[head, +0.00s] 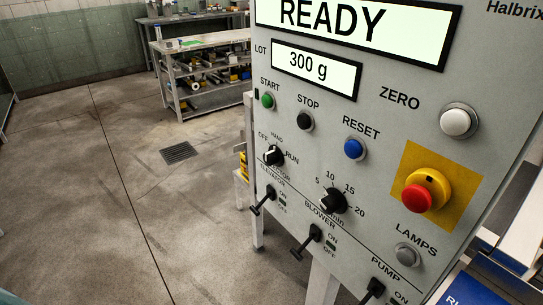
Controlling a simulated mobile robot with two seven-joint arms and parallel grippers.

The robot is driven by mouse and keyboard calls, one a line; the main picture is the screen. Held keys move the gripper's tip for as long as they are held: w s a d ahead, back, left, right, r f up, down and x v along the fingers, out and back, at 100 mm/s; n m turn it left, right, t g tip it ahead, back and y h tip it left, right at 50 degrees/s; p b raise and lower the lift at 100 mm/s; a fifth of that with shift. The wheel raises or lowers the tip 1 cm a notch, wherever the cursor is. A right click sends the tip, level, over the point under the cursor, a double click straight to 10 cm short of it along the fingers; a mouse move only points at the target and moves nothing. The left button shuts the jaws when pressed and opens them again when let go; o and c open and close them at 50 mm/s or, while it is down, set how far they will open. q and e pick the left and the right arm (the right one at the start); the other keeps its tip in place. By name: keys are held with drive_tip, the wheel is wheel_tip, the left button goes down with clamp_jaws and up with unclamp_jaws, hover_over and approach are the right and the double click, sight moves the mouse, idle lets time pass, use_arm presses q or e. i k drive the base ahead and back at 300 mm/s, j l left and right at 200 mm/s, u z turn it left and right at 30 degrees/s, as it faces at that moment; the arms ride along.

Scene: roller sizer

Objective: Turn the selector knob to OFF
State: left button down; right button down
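The selector knob (273,156) is a small black knob on the left side of a grey control panel (385,125). The labels OFF, HAND and RUN stand around it, with OFF at its upper left and RUN at its right. A pale mark shows on the knob, but it is too small to tell surely which label it points at. Nothing touches the knob. Neither of my grippers is in view.
Close by are the green START button (267,101), black STOP button (305,121), blue RESET button (354,149), another black dial (333,201), a red emergency button (418,198) and black levers (263,200). Open floor (110,200) lies left of the panel.

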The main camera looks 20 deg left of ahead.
sight(274, 156)
drive_tip(key=i+j+z, duration=0.15)
drive_tip(key=j, duration=0.45)
drive_tip(key=i+j+z, duration=0.1)
drive_tip(key=j, duration=0.45)
drive_tip(key=i+j+z, duration=0.15)
drive_tip(key=j, duration=0.5)
drive_tip(key=j+z, duration=0.15)
drive_tip(key=j, duration=0.45)
drive_tip(key=i, duration=0.05)
